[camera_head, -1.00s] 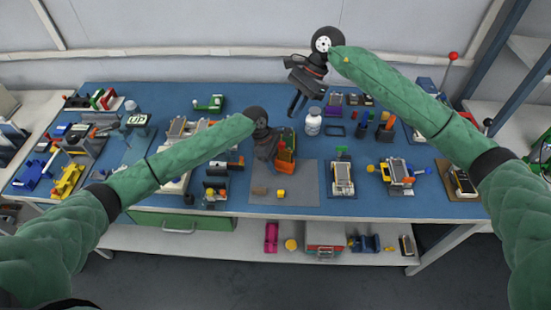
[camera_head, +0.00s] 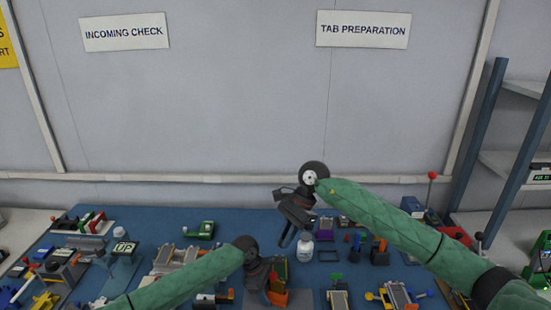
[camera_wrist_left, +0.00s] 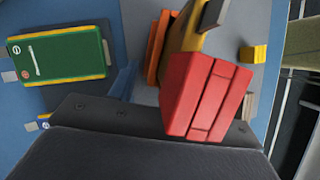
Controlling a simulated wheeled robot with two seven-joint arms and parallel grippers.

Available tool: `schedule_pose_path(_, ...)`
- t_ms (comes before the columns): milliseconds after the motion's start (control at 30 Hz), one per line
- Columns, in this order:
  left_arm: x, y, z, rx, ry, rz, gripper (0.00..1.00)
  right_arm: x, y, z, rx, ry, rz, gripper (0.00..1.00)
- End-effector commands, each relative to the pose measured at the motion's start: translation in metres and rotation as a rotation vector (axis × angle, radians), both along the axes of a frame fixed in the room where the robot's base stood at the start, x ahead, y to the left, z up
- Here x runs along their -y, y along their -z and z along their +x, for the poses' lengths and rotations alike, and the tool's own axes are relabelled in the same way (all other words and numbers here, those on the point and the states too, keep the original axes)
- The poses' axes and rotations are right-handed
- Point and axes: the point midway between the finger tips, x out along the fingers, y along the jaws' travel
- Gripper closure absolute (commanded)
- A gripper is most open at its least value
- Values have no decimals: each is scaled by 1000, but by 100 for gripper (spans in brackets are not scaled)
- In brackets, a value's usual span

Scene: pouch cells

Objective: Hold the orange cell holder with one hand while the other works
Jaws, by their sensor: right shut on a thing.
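The orange cell holder (camera_head: 277,299) stands at the bottom middle of the head view, with a green upright piece (camera_head: 281,268) at it. My left gripper (camera_head: 263,283) is right beside the holder and hides part of it; I cannot tell whether its jaws are open. In the left wrist view a red grooved block (camera_wrist_left: 208,98) is close to the camera, with an orange part (camera_wrist_left: 158,45) behind it. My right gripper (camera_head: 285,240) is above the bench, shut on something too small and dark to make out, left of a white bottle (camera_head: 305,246).
In the left wrist view a green, yellow-edged cell (camera_wrist_left: 60,55) lies on the blue surface, and a small yellow block (camera_wrist_left: 253,53) is at upper right. Fixtures (camera_head: 393,295) crowd the bench right of the holder. A green item (camera_head: 200,230) is at the back.

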Motion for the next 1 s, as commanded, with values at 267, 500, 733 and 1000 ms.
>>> schedule_pose_path(267, 0, 0, 0, 0, 0, 0, 37, 0, 0, 0, 0, 0, 0, 100)
schedule_pose_path(500, -4, -10, 2, 1, 0, 0, 37, 0, 0, 0, 0, 0, 0, 100)
schedule_pose_path(733, -19, -47, 7, 1, -2, 0, 37, 0, 0, 0, 0, 0, 0, 100)
schedule_pose_path(1000, -36, -91, 12, 1, 1, 0, 37, 0, 0, 0, 0, 0, 0, 100)
